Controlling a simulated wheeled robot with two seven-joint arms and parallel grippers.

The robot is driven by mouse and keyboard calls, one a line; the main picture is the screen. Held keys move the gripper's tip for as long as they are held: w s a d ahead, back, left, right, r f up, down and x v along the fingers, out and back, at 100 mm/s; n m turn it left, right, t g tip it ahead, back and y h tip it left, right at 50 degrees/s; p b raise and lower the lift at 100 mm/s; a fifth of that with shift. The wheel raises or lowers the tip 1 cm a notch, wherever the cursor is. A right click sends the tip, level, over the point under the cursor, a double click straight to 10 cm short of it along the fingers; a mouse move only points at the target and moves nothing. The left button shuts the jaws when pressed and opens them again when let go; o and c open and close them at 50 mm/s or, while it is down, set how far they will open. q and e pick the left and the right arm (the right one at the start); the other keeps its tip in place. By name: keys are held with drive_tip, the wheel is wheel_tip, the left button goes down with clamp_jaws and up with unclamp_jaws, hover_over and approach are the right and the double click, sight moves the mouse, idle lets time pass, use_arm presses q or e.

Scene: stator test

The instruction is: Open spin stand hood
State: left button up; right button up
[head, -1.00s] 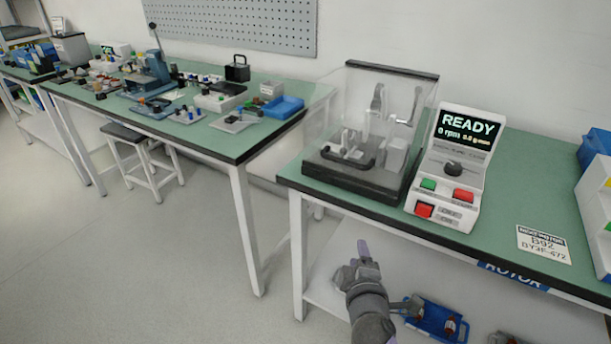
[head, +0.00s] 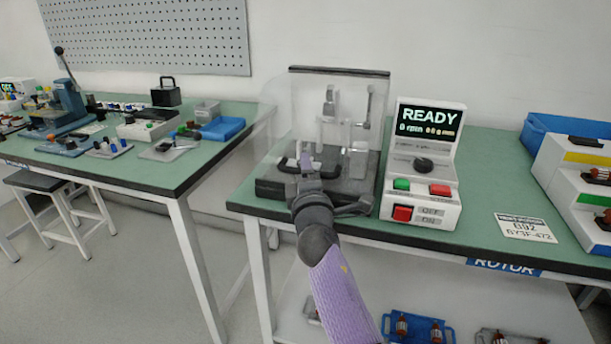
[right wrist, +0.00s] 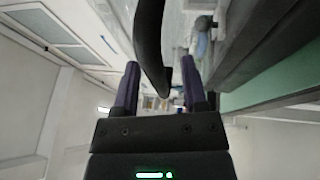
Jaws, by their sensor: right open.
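The spin stand hood (head: 283,115) is a clear box with a dark top edge, and it sits closed over the stand on the green bench. Its black curved handle (head: 287,164) is at the lower front, partly hidden by my right gripper. My right gripper (head: 307,160) is in front of the hood at handle height. In the right wrist view, the black bar of the handle (right wrist: 150,40) runs between the two purple, parted fingers of my right gripper (right wrist: 160,75). I cannot tell whether either finger touches it. My left gripper is out of view.
The control panel (head: 424,165) reading READY, 0 rpm, stands just right of the hood. A label card (head: 526,229) and a white stepped rack (head: 575,175) are farther right. Another bench (head: 150,175) with tools is at left, across a gap.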

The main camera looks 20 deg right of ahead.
clamp_jaws()
idle(0.8)
idle(0.4)
